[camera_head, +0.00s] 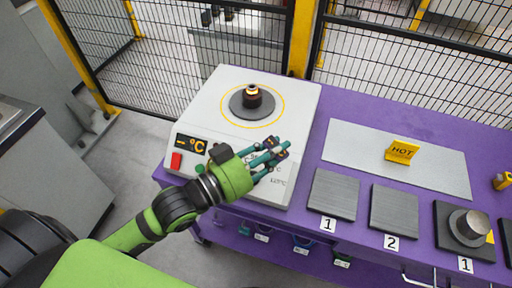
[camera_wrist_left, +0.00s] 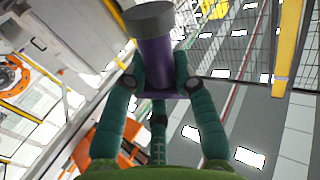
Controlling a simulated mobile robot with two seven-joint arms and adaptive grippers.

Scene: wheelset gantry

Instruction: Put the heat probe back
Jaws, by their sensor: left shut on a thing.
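My left gripper (camera_head: 272,156) is shut above the front edge of the white hot plate unit (camera_head: 225,90). In the left wrist view its teal fingers (camera_wrist_left: 158,88) close around the heat probe (camera_wrist_left: 157,55), which looks like a purplish shaft with a wide grey end. The fingers hide most of the probe in the head view. My right gripper is not in view. No holder for the probe can be made out with certainty.
A dark ring-shaped part (camera_head: 253,97) stands on the hot plate's dark disc. The purple table (camera_head: 380,112) carries a grey sheet with a yellow HOT sign (camera_head: 402,151), dark square pads (camera_head: 334,194) and a grey cylinder (camera_head: 470,225). A black mesh fence (camera_head: 400,65) stands behind.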

